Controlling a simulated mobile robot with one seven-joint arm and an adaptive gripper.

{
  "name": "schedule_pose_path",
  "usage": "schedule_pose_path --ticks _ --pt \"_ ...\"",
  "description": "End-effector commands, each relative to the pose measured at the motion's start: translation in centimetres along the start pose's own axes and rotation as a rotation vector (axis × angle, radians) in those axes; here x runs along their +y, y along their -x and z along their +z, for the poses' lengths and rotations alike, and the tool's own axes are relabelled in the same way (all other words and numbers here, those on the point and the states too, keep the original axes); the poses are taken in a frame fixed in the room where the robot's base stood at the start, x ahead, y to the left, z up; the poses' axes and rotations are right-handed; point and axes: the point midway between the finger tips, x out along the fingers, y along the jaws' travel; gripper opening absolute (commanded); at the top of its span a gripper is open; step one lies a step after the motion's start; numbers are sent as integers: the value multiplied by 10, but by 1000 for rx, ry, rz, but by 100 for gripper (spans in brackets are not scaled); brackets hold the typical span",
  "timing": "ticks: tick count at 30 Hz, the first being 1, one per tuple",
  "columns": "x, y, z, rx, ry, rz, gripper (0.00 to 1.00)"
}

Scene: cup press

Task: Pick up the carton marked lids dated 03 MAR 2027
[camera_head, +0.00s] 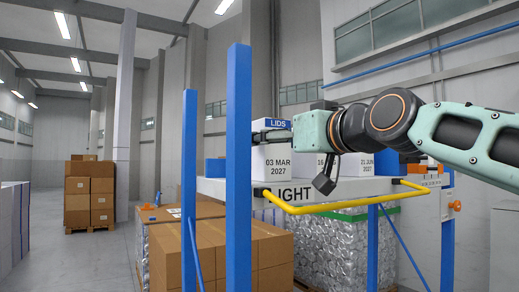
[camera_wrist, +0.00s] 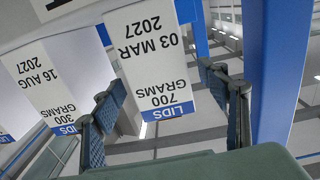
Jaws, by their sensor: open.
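The carton marked LIDS, 03 MAR 2027 (camera_head: 275,163) is a white box with a blue label, standing on the white shelf marked LIGHT (camera_head: 230,190). In the wrist view the same carton (camera_wrist: 150,45) appears upside down and also reads 700 GRAMS. My gripper (camera_head: 268,131) is at the carton's upper part, just below the LIDS label, and hides some of its print. In the wrist view my gripper (camera_wrist: 162,80) is open, one finger on each side of the carton, with gaps visible near the fingertips. I cannot tell how deep the fingers reach.
A lids carton dated 16 AUG 2027 (camera_wrist: 55,85) stands beside it, close to one finger. Another carton dated 21 JUN (camera_head: 358,164) stands further right. A blue post (camera_head: 238,150) rises left of the carton. A yellow rail (camera_head: 340,207) runs along the shelf front.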

Motion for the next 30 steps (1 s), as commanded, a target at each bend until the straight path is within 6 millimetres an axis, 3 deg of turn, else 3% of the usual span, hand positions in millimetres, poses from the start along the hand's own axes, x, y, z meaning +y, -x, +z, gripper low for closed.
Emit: schedule_pose_path --ticks 4,13,24,30 --pt "-1 -15 -1 -1 0 -2 68" --pt "-1 -29 0 -1 0 -1 68" --pt "-1 -65 4 1 -1 -2 68" --pt "-1 -72 5 2 0 0 68"
